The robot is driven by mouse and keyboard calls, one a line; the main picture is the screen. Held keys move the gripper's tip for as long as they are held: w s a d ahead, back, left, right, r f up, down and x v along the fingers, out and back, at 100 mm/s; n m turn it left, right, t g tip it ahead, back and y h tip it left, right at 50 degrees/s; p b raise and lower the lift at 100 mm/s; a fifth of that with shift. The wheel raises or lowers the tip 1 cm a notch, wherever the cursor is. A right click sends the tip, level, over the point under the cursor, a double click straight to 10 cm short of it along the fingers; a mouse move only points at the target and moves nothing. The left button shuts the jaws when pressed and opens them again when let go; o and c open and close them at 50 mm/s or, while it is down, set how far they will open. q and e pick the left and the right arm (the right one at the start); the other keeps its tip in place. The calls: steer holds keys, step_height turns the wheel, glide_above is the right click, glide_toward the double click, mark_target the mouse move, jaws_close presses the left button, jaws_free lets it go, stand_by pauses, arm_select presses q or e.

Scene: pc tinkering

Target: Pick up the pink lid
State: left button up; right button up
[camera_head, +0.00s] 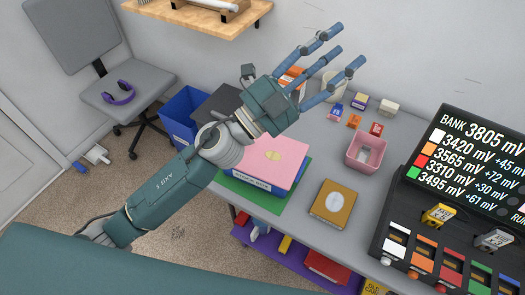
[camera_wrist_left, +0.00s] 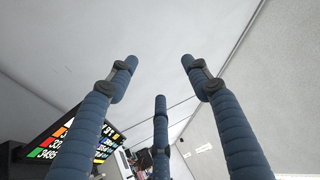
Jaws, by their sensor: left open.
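The pink lid (camera_head: 277,155) has a pale oval on top and lies flat on a blue box with a white label, which stands on a green mat (camera_head: 240,190). My left gripper (camera_head: 338,52) is open and empty, its fingers spread and raised above the back of the table, beyond the lid. Its wrist and forearm pass over the lid's left side. In the left wrist view the three fingers (camera_wrist_left: 160,85) are spread with nothing between them. My right gripper is not in view.
A pink open bin (camera_head: 364,152), a tan box (camera_head: 333,204) and several small boxes share the grey table. A black battery display (camera_head: 460,170) stands at the right. Free tabletop lies between the tan box and the display. A wooden shelf (camera_head: 205,22) hangs above.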

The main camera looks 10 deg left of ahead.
arm_select(q)
steer(key=s+d+f+m+g+h, duration=0.1)
steer(key=s+d+f+m+g, duration=0.45)
steer(key=d+m+g, duration=0.45)
steer(key=w+a+f+m+g+y, duration=0.1)
steer(key=a+f+m+g+y, duration=0.45)
steer(key=f, duration=0.75)
steer(key=w+a+f+t+y, duration=0.1)
steer(key=w+a+f+y, duration=0.2)
steer(key=a, duration=0.6)
steer(key=w+a+f+y, duration=0.15)
steer(key=a+y, duration=0.35)
steer(key=a, duration=0.5)
steer(key=w+a+f+t+y, duration=0.1)
steer(key=w+a+y, duration=0.35)
steer(key=a, duration=0.45)
steer(key=shift+n, duration=0.35)
step_height(320, 180, down, 5)
steer(key=shift+r+p, duration=0.2)
steer(key=shift+p, duration=0.45)
steer(key=shift+d+f+p, duration=0.25)
steer(key=shift+f+p, duration=0.2)
steer(key=shift+f, duration=0.1)
steer(key=f, duration=0.1)
steer(key=f+p, duration=0.1)
steer(key=f, duration=0.1)
steer(key=shift+w+d+f, duration=0.25)
steer(key=shift+w+d, duration=0.15)
steer(key=shift+f, duration=0.4)
